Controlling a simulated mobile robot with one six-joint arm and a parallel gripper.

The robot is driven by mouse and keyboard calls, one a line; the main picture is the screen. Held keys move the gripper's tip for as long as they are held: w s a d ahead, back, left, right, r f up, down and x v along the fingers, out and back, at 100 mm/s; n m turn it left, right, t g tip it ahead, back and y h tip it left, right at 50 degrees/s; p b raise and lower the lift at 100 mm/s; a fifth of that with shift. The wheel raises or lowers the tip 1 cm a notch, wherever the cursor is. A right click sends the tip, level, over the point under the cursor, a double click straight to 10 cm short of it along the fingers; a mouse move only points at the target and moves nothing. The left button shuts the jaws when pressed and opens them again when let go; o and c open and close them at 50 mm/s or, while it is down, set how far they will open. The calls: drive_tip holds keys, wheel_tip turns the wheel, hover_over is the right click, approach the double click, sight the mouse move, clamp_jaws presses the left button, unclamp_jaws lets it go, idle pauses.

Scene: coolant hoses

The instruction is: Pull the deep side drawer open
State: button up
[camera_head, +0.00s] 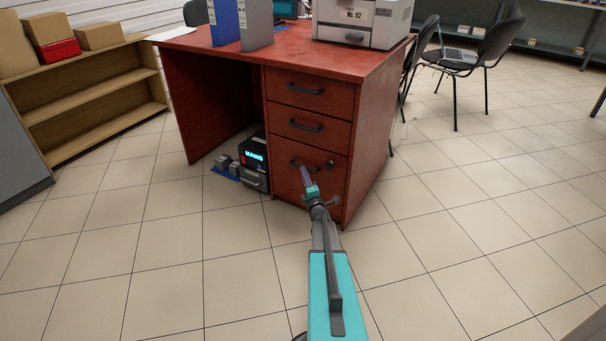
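The red desk (380,65) has a stack of drawers on its right side. The deep side drawer (334,180) is the lowest and tallest one, and its front looks flush with the drawers above. Its dark handle (294,163) is partly hidden behind my gripper, and a round lock or knob (329,163) sits to the right of it. My gripper (304,170) reaches up to the handle from the front. Its fingers are too small and overlapped to show whether they are open or shut, or whether they touch the handle.
Two shallower drawers (306,126) sit above. A black box with a lit display (254,160) stands on the floor left of the drawers. A printer (362,22) and binders (240,22) stand on the desk. Chairs (478,52) are behind right. Tiled floor (440,230) in front is clear.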

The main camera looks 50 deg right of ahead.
drive_tip(key=shift+b+x, duration=0.3)
drive_tip(key=shift+x, duration=1.35)
clamp_jaws()
